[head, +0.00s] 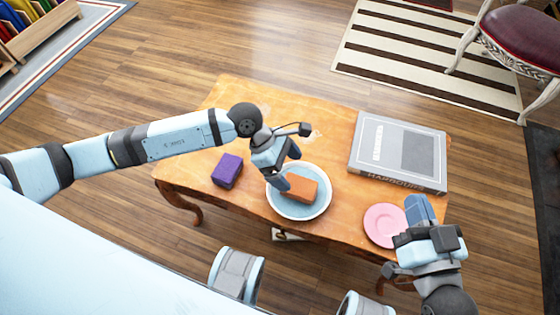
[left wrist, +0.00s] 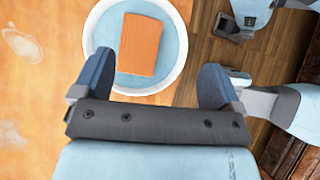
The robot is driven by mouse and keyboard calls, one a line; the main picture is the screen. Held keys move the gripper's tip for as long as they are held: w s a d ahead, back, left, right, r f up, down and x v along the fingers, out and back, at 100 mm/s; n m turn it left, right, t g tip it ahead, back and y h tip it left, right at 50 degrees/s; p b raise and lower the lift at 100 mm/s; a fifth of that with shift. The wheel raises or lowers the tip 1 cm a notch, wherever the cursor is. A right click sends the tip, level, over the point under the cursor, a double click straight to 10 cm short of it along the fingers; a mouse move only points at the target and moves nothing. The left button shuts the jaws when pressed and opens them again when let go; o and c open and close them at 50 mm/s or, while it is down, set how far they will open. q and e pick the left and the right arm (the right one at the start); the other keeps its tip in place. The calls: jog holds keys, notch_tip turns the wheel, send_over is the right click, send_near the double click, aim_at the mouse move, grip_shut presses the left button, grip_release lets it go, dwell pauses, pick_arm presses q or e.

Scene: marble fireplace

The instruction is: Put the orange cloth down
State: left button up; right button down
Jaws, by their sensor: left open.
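The orange cloth (head: 299,189) is a folded block shape lying in a round bowl (head: 317,209) with a white rim and a light blue inside. It also shows in the left wrist view (left wrist: 139,45). My left gripper (head: 289,168) is over the bowl's left side, close to the cloth. Its fingers (left wrist: 157,80) are spread, with nothing held between them, and the cloth lies beyond their tips in the wrist view. My right gripper (head: 420,210) is at the table's right end, by the pink plate; its finger gap is not clear.
A purple block-like cloth (head: 227,170) lies left of the bowl on the wooden table (head: 336,130). A pink plate (head: 384,224) lies right of the bowl. A large grey book (head: 399,148) covers the back right. The table's back left is clear.

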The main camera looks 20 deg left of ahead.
pick_arm(q)
jog(key=s+d+r+n+h, duration=0.8)
jog(key=d+r+n+h, duration=0.15)
jog(key=d+r, duration=0.2)
jog(key=w+a+r+n+t+y, duration=0.1)
jog(key=a+r+n+t, duration=0.25)
jog(key=n+t, duration=0.75)
jog(key=w+a+r+n+t+y, duration=0.1)
jog(key=a+r+n+t, duration=0.35)
jog(key=n, duration=1.05)
jog(key=s+a+f+n+t+y, duration=0.1)
jog(key=a+f+n+y, duration=0.3)
jog(key=n, duration=1)
jog(key=s+y, duration=0.1)
jog(key=y, duration=0.2)
jog(key=shift+n, duration=0.35)
